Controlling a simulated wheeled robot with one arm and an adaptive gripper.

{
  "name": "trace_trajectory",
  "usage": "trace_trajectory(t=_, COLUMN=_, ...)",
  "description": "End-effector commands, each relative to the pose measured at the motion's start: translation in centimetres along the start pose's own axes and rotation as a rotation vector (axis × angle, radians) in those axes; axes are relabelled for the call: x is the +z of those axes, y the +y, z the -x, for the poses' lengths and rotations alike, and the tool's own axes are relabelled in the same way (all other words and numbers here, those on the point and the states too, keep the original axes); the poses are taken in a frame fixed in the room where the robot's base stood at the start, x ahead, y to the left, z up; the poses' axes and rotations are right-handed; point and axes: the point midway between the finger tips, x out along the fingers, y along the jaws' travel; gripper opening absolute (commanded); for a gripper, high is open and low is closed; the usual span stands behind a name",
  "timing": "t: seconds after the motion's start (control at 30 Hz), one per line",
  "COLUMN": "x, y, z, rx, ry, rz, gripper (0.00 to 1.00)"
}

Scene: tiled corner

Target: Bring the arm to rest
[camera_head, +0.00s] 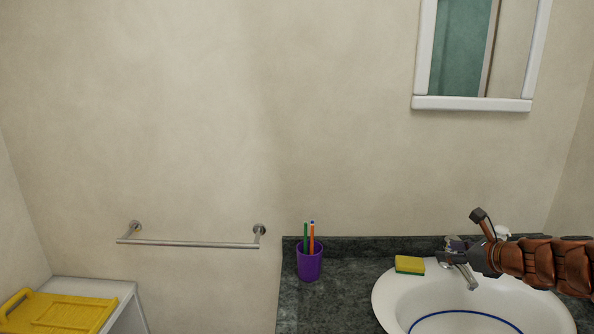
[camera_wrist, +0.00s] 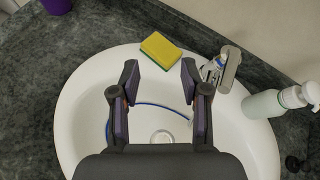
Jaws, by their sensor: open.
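My gripper (camera_wrist: 160,78) is open and empty in the wrist view, its two dark fingers apart above the white sink (camera_wrist: 75,110). In the head view my gripper (camera_head: 459,262) reaches in from the right edge, over the back of the sink (camera_head: 388,302) and in front of the faucet. The gap between the fingers is hard to make out there. A yellow and green sponge (camera_wrist: 160,50) lies on the back rim area, just beyond the fingertips in the wrist view; it also shows in the head view (camera_head: 409,265), left of my gripper.
The faucet (camera_wrist: 228,70) and a pale pump bottle (camera_wrist: 275,102) stand right of my gripper. A thin blue curve (camera_head: 465,313) lies in the basin. A purple cup (camera_head: 309,264) with brushes stands on the dark counter (camera_head: 345,290). A towel bar (camera_head: 190,244) and mirror (camera_head: 470,50) are on the wall.

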Motion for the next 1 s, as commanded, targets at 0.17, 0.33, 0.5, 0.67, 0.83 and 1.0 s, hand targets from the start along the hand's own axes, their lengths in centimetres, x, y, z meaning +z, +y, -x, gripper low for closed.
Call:
trace_trajectory(t=0.17, x=3.2, y=9.1, z=-0.6, rx=0.186, ry=0.017, rz=0.336, gripper=0.46)
trace_trajectory(t=0.33, x=4.1, y=17.7, z=0.4, rx=0.374, ry=0.027, rz=0.675, gripper=0.46)
trace_trajectory(t=0.5, x=2.9, y=25.9, z=2.9, rx=0.581, ry=0.031, rz=1.025, gripper=0.46)
trace_trajectory(t=0.67, x=0.2, y=31.7, z=6.3, rx=0.781, ry=0.031, rz=1.332, gripper=0.46)
trace_trajectory(t=0.83, x=-3.5, y=35.8, z=10.8, rx=0.996, ry=0.029, rz=1.627, gripper=0.46)
trace_trajectory(t=1.0, x=-7.6, y=37.8, z=15.9, rx=1.223, ry=0.025, rz=1.882, gripper=0.46)
